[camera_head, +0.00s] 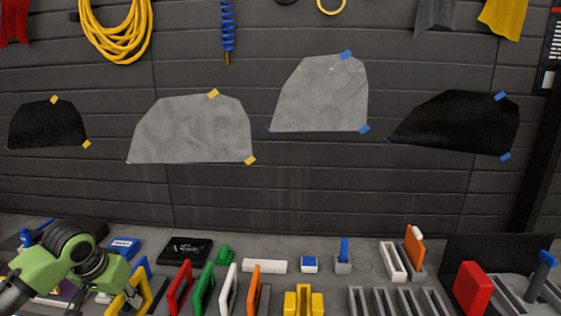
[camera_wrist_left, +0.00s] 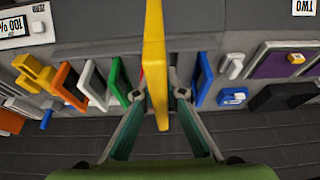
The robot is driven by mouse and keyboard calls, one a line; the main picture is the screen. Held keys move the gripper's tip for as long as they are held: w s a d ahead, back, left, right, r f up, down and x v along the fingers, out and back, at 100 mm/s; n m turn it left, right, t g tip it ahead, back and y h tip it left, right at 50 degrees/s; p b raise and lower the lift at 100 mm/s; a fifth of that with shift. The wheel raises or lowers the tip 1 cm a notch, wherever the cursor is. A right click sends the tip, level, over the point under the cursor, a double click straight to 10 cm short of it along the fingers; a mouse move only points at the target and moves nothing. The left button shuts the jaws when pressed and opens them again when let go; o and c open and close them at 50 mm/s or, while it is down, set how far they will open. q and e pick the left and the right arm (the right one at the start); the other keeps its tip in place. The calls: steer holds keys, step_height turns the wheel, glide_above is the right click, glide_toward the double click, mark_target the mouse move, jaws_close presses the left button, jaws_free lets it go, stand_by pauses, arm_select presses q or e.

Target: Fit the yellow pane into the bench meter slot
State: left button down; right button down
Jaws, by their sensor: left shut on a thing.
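The yellow pane (camera_wrist_left: 154,60) stands edge-on between the fingers of my left gripper (camera_wrist_left: 159,95) in the left wrist view. My left gripper is shut on it. In the head view the left gripper (camera_head: 127,301) is at the lower left, over the bench, and part of the yellow pane (camera_head: 116,304) shows beside it. A white display reading 100% with a ZERO label (camera_wrist_left: 14,27) is at the top left of the wrist view and looks like the bench meter. I cannot make out its slot. My right gripper is not in view.
Red (camera_head: 179,287), green (camera_head: 203,288), white (camera_head: 228,289) and orange (camera_head: 254,288) panes stand in a row right of the gripper. A yellow block (camera_head: 304,301), grey slotted racks (camera_head: 398,301) and a red block (camera_head: 472,289) lie farther right. Film pieces hang on the wall behind.

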arm_select(q)
steer(key=s+d+r, duration=0.2)
steer(key=s+d, duration=0.5)
steer(key=d, duration=0.1)
steer(key=s+d+r, duration=0.3)
steer(key=s+d, duration=0.4)
steer(key=d, duration=0.2)
step_height(320, 180, down, 7)
steer(key=b, duration=0.6)
steer(key=shift+w+a+n+b, duration=0.2)
steer(key=shift+w+n+b, duration=0.1)
steer(key=shift+n, duration=0.1)
steer(key=shift+d+f, duration=0.1)
